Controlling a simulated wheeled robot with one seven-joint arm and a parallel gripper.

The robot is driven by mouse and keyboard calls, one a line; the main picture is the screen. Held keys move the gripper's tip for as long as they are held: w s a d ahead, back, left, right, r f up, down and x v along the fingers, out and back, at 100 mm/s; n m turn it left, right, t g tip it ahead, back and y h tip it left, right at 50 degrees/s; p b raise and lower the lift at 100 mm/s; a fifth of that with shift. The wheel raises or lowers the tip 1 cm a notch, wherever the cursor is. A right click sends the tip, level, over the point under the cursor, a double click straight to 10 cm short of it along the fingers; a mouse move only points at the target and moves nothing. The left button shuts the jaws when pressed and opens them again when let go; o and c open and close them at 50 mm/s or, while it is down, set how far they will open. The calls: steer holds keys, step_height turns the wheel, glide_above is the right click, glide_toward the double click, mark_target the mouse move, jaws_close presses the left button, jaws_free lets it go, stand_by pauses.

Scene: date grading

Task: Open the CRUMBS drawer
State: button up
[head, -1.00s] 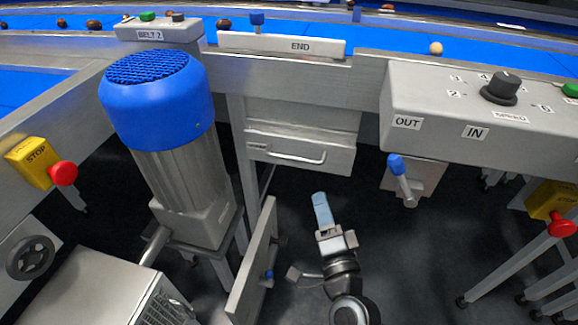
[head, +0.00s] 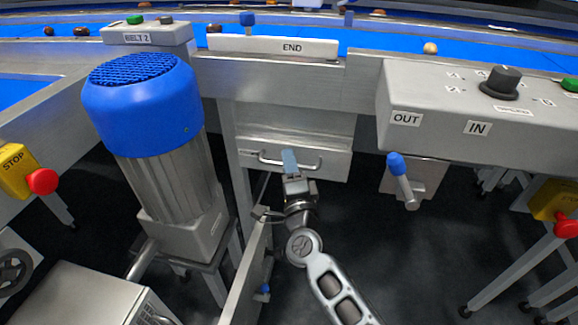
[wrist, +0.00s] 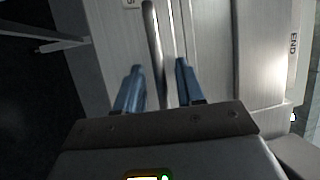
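The drawer (head: 338,163) is a grey metal front under the belt end, and it looks closed. Its label is too small to read in the head view. Its bar handle (head: 309,168) runs across the front, and the bar also shows in the wrist view (wrist: 153,40). My gripper (head: 289,160) is at the middle of the handle. In the wrist view my gripper (wrist: 158,82) has its two blue fingers apart, one on each side of the bar, with gaps visible. The fingers hide part of the handle in the head view.
A blue-capped motor (head: 145,110) stands left of my arm. A metal panel (head: 250,275) stands close to my arm's left. A blue-tipped lever (head: 402,180) hangs below the control box (head: 440,115) at right. Dark floor between the lever and my arm is clear.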

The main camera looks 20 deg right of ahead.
steer(key=shift+w, duration=0.15)
steer(key=shift+c, duration=0.3)
jaws_close()
stand_by(0.3)
